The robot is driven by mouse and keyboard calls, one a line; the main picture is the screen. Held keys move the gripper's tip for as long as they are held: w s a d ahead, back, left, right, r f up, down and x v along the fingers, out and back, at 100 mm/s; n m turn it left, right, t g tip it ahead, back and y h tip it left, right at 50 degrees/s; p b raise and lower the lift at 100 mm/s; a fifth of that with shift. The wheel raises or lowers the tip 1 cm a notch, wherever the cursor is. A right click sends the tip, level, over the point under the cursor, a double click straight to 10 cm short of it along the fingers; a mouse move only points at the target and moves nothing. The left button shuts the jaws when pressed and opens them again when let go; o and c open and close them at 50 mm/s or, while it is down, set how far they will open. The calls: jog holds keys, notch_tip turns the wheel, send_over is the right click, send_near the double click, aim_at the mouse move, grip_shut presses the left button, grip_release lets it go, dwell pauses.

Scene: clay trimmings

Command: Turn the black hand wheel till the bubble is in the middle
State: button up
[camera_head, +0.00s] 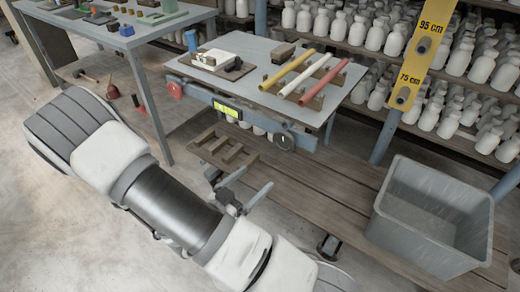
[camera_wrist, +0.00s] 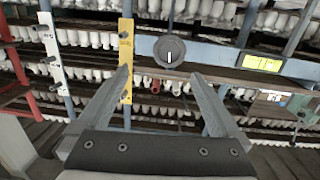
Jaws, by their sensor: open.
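The black hand wheel (camera_head: 284,142) is a dark round disc on the front rail of the grey-topped table. In the wrist view the wheel (camera_wrist: 169,50) faces me, with a short white mark on its lower middle. My gripper (camera_head: 258,176) is open and empty, below and left of the wheel in the head view. In the wrist view my gripper (camera_wrist: 161,74) has its fingers spread, with the wheel beyond and a little above the tips, apart from them. The yellow-green level window (camera_head: 227,109) is on the same rail; it also shows in the wrist view (camera_wrist: 262,63). I cannot make out its bubble.
Yellow, white and red rods lie on the table top (camera_head: 250,48). A red knob (camera_head: 175,90) is at the rail's left end. A wooden pallet-like frame (camera_head: 222,148) lies below. A grey bin (camera_head: 430,217) stands at right on the plank platform. A yellow height-marked post (camera_head: 430,45) stands behind.

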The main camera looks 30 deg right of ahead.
aim_at(283, 138)
jog(key=shift+t, duration=0.6)
jog(key=b+x, duration=0.1)
jog(key=x, duration=0.4)
jog(key=w+r+b+x, duration=0.1)
jog(key=x, duration=0.4)
jog(key=r+b+x, duration=0.1)
jog(key=x, duration=0.5)
jog(key=shift+w+a+r+b, duration=0.1)
jog(key=shift+w+a+b, duration=0.1)
jog(key=shift+a+b, duration=0.1)
jog(key=c, duration=1)
jog(key=shift+n, duration=0.3)
